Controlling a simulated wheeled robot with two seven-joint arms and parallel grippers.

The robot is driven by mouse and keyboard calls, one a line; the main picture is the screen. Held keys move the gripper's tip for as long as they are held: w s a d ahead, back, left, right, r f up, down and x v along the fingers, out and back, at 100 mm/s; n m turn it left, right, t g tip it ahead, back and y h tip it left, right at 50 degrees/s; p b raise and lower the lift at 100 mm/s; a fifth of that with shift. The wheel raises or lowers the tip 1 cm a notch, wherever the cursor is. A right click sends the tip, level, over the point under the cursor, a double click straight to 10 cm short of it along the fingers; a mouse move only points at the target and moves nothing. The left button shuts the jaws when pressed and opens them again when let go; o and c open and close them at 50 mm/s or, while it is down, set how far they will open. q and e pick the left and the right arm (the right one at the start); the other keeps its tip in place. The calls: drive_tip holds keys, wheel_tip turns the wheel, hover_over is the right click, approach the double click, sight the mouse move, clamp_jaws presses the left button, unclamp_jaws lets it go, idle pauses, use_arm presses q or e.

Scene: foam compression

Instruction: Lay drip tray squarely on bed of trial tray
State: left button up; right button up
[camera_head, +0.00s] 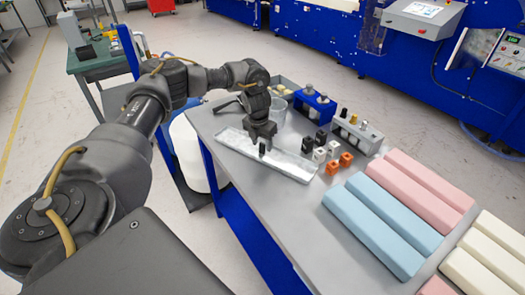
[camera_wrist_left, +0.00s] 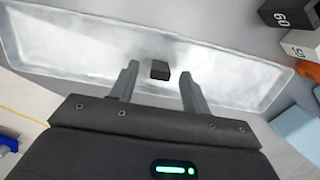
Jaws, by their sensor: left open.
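A long, shallow, silvery-white tray (camera_head: 292,166) lies on the grey table near its left edge. It also fills much of the left wrist view (camera_wrist_left: 75,45). I see one tray outline and cannot tell whether it is the drip tray or the trial tray, or whether two are stacked. A small dark block (camera_wrist_left: 160,70) shows at the tray's middle. My left gripper (camera_head: 262,145) points down over the tray. In the left wrist view its open fingers (camera_wrist_left: 158,78) stand on either side of the block, apart from it. My right gripper is not in view.
Black and white numbered cubes (camera_head: 319,154) and orange cubes (camera_head: 332,167) stand close right of the tray. A blue bottle rack (camera_head: 315,106) and a grey rack (camera_head: 357,134) are behind. Blue foam (camera_head: 374,226) and pink foam (camera_head: 420,185) cover the right. Bare table lies in front.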

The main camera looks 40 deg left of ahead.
sight(258, 157)
use_arm(q)
drive_tip(key=shift+w+f, duration=0.25)
drive_tip(key=shift+f, duration=1)
clamp_jaws()
drive_tip(key=shift+r, duration=0.1)
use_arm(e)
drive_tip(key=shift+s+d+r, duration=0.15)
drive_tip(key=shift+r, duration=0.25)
